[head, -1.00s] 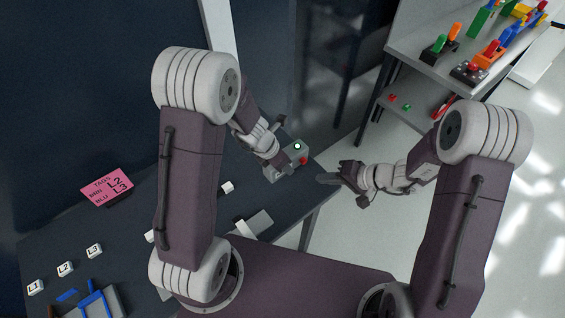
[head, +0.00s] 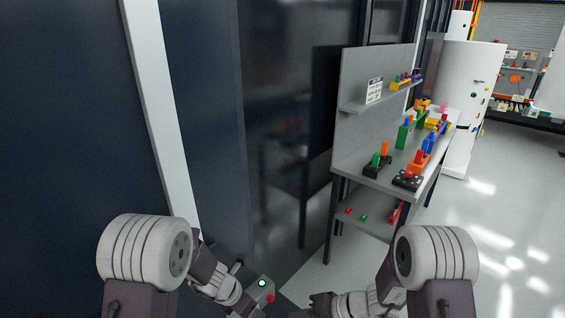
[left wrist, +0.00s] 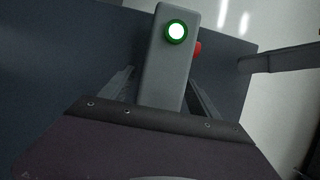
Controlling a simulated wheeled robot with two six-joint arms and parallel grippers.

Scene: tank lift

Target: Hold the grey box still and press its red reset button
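The grey box (head: 261,291) stands at the bottom middle of the head view, with a lit green-ringed lamp (head: 262,283) on top and the red button (head: 271,298) on its right side. In the left wrist view the box (left wrist: 165,75) lies between the fingers of my left gripper (left wrist: 161,85). These fingers are apart, with a narrow gap at the box's left; contact on the right is unclear. The red button (left wrist: 197,48) is partly hidden by the box. My right gripper (head: 318,301) is right of the button, clear of it; a dark bar, likely its fingertip (left wrist: 255,64), points toward it.
A grey shelf bench (head: 341,140) with colourful parts and another red-button box (head: 407,180) stands at the right. A white cylindrical tank (head: 466,90) is behind it. Dark panels fill the left. Pale floor (head: 500,240) is open at right.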

